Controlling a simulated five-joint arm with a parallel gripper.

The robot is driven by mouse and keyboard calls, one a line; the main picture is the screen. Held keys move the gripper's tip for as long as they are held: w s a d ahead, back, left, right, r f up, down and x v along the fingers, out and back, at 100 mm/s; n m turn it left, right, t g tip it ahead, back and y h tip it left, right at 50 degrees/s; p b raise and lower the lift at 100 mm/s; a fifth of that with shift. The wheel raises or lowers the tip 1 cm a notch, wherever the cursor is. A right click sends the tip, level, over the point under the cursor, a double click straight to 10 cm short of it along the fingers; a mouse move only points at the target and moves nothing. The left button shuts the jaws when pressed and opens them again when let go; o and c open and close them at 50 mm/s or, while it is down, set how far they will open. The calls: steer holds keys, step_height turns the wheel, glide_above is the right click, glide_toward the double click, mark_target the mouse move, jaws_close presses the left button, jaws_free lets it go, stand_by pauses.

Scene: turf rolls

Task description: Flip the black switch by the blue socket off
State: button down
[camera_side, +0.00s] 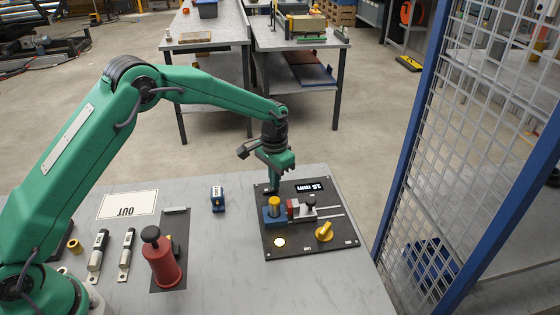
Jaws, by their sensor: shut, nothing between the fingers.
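A dark panel (290,245) lies on the grey table. On its left part is a blue block, the blue socket (267,216), with a yellow cylinder (274,203) standing in it. My gripper (271,188) points down, its shut, empty fingers low over the panel's back left corner, just behind the blue socket. I cannot make out the black switch clearly; the fingers cover the part of the panel behind the socket. I cannot tell whether the fingertips touch anything.
A red knobbed cylinder (163,265) and a blue-white block (217,198) stand left.

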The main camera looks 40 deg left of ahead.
steer(key=shift+f, duration=0.35)
stand_by(0.3)
steer(key=shift+r, duration=3.55)
